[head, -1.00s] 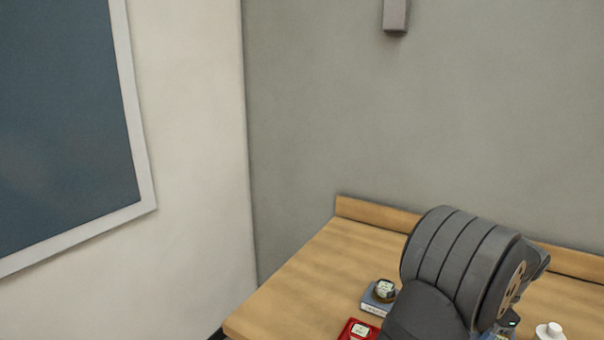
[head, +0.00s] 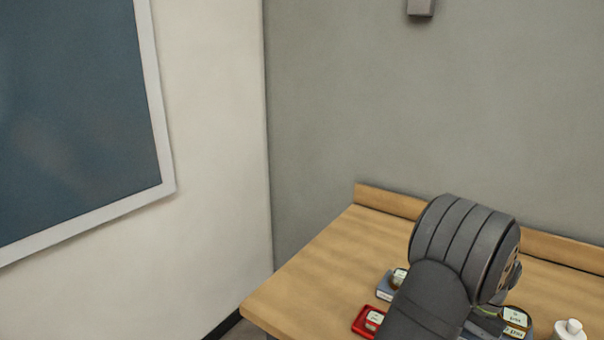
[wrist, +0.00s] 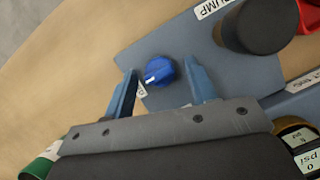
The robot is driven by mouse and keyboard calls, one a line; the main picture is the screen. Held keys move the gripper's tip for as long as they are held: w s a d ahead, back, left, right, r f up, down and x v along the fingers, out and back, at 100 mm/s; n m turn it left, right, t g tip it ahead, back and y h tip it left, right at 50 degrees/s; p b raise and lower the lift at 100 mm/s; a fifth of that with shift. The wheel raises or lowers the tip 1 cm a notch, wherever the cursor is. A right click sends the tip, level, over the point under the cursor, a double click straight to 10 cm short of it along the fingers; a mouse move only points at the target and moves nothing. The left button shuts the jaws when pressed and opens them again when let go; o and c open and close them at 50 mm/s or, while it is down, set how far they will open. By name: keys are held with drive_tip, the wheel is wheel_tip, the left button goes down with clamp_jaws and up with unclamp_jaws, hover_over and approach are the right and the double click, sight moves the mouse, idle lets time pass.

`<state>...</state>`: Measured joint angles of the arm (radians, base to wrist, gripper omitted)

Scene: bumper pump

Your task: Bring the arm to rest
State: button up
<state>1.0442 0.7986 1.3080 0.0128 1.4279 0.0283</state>
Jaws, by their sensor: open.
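My gripper (wrist: 160,72) is open and empty in the wrist view, its two blue fingers apart on either side of a blue knob (wrist: 158,70) with a white mark. I cannot tell whether the fingers touch the knob or stand above it. The knob sits on a blue-grey panel (wrist: 215,75) with a "PUMP" label. In the head view my dark grey arm bends over the table, and its gripper is hidden behind it.
The wooden table (head: 310,265) has free room at its left. A red tray (head: 362,322), a grey box (head: 384,290) and a white bottle (head: 570,330) are near my arm. A black cylinder (wrist: 262,25) stands on the panel. A green-and-white item (wrist: 40,165) lies lower left.

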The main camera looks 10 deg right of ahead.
drive_tip(key=n+g, duration=0.1)
drive_tip(key=n, duration=0.1)
drive_tip(key=n+h, duration=0.1)
drive_tip(key=n, duration=0.2)
drive_tip(key=shift+w+a+g, duration=0.15)
drive_tip(key=shift+g, duration=0.25)
drive_tip(key=n+h, duration=0.1)
drive_tip(key=n, duration=0.4)
drive_tip(key=shift+a+g+h, duration=0.1)
drive_tip(key=shift+g+h, duration=0.2)
drive_tip(key=shift+h, duration=0.1)
